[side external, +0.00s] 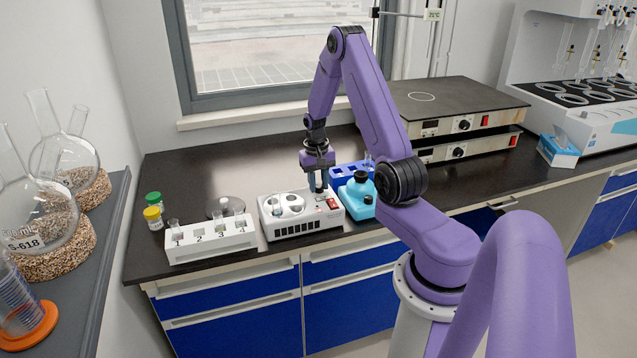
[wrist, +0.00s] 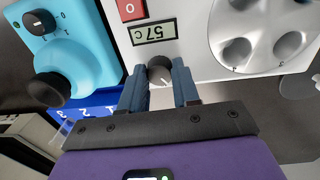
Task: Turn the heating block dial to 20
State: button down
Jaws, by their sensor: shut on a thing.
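The heating block (side external: 283,228) is a white box with round wells on its left and a red switch (side external: 333,204) on its right. In the wrist view its dial (wrist: 160,69) is a dark round knob with a light pointer mark. My gripper (side external: 318,188) points down over the right part of the block. In the wrist view my gripper (wrist: 157,80) has its two blue fingers on either side of the dial, shut on it. The small display (wrist: 154,33) beside the dial looks like it reads 57c. The fingers hide the dial in the side view.
Hot plates (side external: 450,105) are stacked farther right. The counter's back left is clear.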

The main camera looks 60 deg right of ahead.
jog(key=shift+n, duration=1.1)
jog(key=c, duration=0.8)
grip_release()
jog(key=r, duration=1.7)
jog(key=shift+w+a+r, duration=0.25)
jog(key=shift+a, duration=0.15)
